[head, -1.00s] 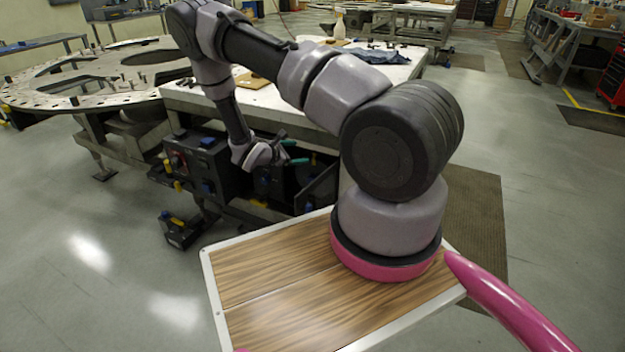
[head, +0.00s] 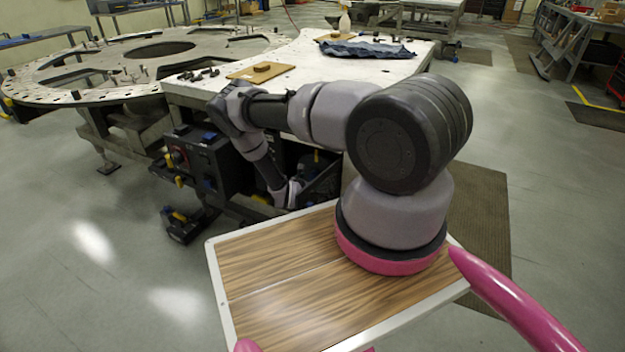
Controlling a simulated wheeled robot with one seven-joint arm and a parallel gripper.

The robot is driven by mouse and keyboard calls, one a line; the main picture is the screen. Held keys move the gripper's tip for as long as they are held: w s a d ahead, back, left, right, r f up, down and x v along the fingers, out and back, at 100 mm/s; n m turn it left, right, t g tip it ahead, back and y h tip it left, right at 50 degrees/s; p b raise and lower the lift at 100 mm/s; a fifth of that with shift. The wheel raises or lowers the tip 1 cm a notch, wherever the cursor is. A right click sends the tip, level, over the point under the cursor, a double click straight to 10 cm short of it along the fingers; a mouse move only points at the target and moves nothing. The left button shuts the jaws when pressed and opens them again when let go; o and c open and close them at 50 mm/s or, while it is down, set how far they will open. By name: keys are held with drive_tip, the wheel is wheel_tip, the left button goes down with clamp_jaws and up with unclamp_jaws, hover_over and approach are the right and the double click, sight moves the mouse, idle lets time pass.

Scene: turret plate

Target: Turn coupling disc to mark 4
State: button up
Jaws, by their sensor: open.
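A small brown disc (head: 262,67) lies on a tan wooden board (head: 245,74) near the left front edge of the white-topped table. It may be the coupling disc, but no marks can be read at this size. My gripper (head: 290,195) hangs low in front of the table, below its top and well apart from the disc. Its fingers are small and hard to make out against the dark gear; it is open, and I see nothing held in it.
Dark boxes (head: 200,160) sit under the table edge, close to my gripper.

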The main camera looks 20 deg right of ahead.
drive_tip(key=shift+x, duration=1.25)
clamp_jaws()
